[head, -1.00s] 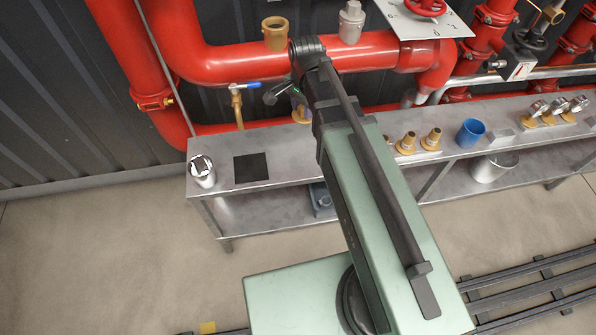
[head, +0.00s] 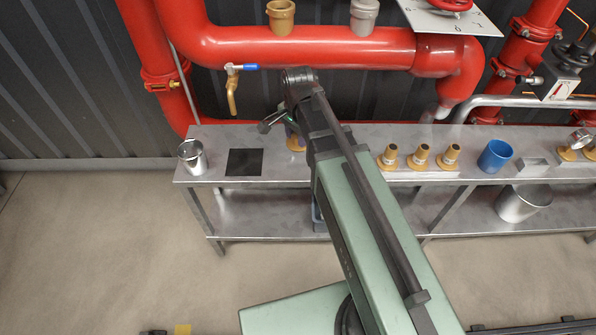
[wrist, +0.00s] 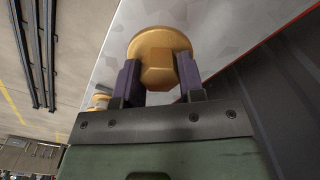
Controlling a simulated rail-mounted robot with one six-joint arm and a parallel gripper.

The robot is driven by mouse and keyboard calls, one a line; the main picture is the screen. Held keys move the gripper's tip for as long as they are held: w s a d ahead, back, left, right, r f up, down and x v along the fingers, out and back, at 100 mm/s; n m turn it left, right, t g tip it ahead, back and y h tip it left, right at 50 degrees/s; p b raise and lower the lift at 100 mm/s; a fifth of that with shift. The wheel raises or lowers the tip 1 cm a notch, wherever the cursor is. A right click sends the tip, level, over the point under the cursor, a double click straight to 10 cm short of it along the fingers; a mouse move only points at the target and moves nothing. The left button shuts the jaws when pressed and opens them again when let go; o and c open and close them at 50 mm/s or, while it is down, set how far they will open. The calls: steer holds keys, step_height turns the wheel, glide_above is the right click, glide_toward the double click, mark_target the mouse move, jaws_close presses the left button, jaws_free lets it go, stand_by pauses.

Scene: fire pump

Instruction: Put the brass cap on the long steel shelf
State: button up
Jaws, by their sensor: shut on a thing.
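The brass cap (wrist: 157,62), a round disc with a hexagonal boss, is held between the two dark purple fingers of my gripper (wrist: 159,80) in the wrist view. In the head view my gripper (head: 291,138) is largely hidden by my arm, and a small part of the brass cap (head: 297,144) shows beneath it. The long steel shelf (head: 282,170) runs along the wall, and the cap appears over its back part, left of centre. I cannot tell whether the cap touches the shelf top.
On the shelf are a metal canister (head: 192,158), a black square (head: 244,162), several brass fittings (head: 420,158) and a blue cup (head: 495,156). A red pipe (head: 340,50) and a blue-handled tap (head: 235,82) are behind. Shelf room beside the black square is clear.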

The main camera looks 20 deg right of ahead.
step_height(320, 180, down, 9)
steer(key=b, duration=0.6)
steer(key=shift+r, duration=0.35)
steer(key=shift+f, duration=0.3)
steer(key=o, duration=1)
steer(key=shift+r, duration=0.15)
step_height(320, 180, up, 13)
steer(key=p, duration=1.2)
steer(key=shift+f, duration=0.2)
steer(key=shift+s+f, duration=0.1)
steer(key=s+n, duration=1)
steer(key=n, duration=0.2)
